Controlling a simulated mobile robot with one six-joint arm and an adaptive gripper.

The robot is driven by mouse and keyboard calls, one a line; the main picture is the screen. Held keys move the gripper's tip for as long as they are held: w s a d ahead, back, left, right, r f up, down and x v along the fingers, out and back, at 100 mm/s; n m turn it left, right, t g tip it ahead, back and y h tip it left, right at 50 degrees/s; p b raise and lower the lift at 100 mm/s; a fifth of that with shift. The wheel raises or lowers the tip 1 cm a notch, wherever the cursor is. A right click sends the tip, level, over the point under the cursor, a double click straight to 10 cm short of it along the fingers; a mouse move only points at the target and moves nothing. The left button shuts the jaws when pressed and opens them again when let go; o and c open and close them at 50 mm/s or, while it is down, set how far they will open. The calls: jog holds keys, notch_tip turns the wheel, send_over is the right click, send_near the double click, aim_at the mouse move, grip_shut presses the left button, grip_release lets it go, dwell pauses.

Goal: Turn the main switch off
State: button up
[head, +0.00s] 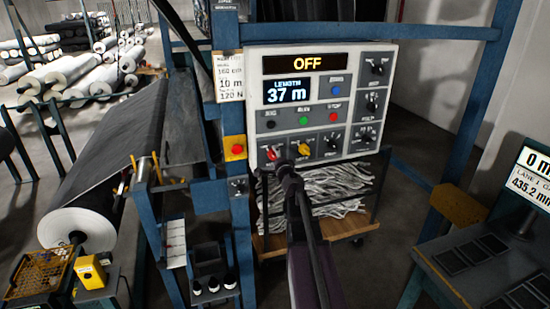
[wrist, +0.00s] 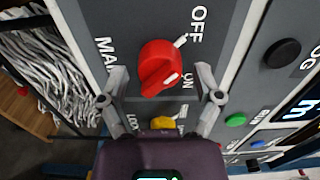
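The main switch (wrist: 157,62) is a red knob on the grey control panel, with MAIN, OFF and ON printed around it. White marks show near OFF and near ON; I cannot tell for sure which one the knob points at. In the head view the red knob (head: 272,154) is at the panel's lower left, partly behind my gripper (head: 283,165). In the wrist view my gripper (wrist: 161,78) is open, one finger on each side of the knob. A gap shows on both sides.
A yellow knob (wrist: 163,122) sits close beside the red one. Green (head: 304,120) and red (head: 334,117) buttons are above. A red button on a yellow box (head: 236,149) is left of the panel. A cart of grey strands (head: 335,188) stands below.

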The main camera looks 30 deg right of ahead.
jog(key=shift+s, duration=0.15)
jog(key=v, duration=1.2)
jog(key=shift+a, duration=0.1)
dwell(0.7)
jog(key=w+a+f+n+g+y, duration=0.1)
jog(key=a+f+n+g+y, duration=0.2)
jog(key=a+f+n+y, duration=0.55)
jog(key=a+f+n+g+y, duration=0.1)
jog(key=a+n+g, duration=0.35)
jog(key=a, duration=0.95)
jog(key=s+a+f+n+g+h, duration=0.2)
jog(key=s+a+f+n+g, duration=0.1)
jog(key=s+f+g, duration=0.1)
jog(key=s+a+f+n+g+h, duration=0.3)
jog(key=s+a+f+n+g, duration=0.1)
jog(key=s, duration=0.4)
jog(key=shift+s+f+n+g, duration=0.35)
jog(key=shift+f+g, duration=0.25)
jog(key=shift+g, duration=0.35)
jog(key=shift+a, duration=0.1)
